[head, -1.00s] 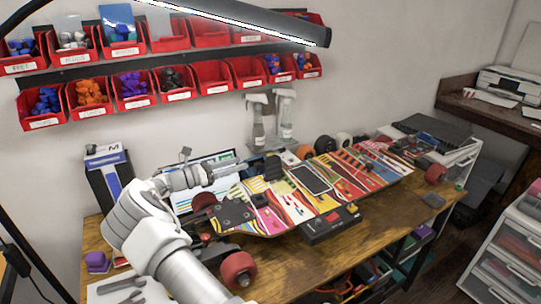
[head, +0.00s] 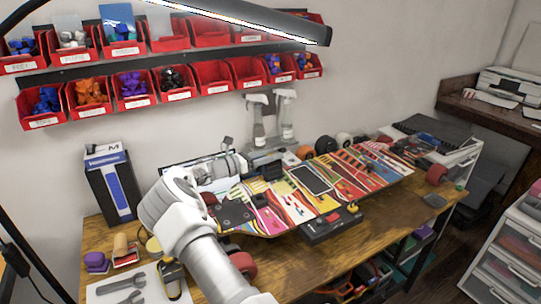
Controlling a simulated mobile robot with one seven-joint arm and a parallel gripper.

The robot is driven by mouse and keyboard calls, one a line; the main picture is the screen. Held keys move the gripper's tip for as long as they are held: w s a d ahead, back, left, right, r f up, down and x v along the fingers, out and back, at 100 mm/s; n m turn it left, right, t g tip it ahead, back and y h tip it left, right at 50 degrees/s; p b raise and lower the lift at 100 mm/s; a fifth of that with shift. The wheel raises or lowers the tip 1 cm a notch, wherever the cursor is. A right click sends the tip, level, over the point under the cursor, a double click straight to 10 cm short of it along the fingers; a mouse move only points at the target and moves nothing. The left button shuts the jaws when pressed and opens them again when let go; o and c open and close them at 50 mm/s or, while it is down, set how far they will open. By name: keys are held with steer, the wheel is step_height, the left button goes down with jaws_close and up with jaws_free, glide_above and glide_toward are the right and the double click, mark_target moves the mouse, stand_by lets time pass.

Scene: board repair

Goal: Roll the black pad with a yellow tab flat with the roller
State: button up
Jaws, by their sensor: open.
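A black rectangular pad (head: 312,179) with a pale border lies on the colourful board (head: 375,183); I cannot make out a yellow tab on it.
A black-and-yellow item (head: 171,280) and wrenches (head: 130,290) lie on a white sheet at the front left. A black box (head: 330,224) with red and yellow parts sits before the board. Spray bottles (head: 286,118) stand behind. Bare bench (head: 300,265) shows at the front.

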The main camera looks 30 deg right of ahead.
jaws_close()
steer(key=shift+a, duration=0.1)
stand_by(1.2)
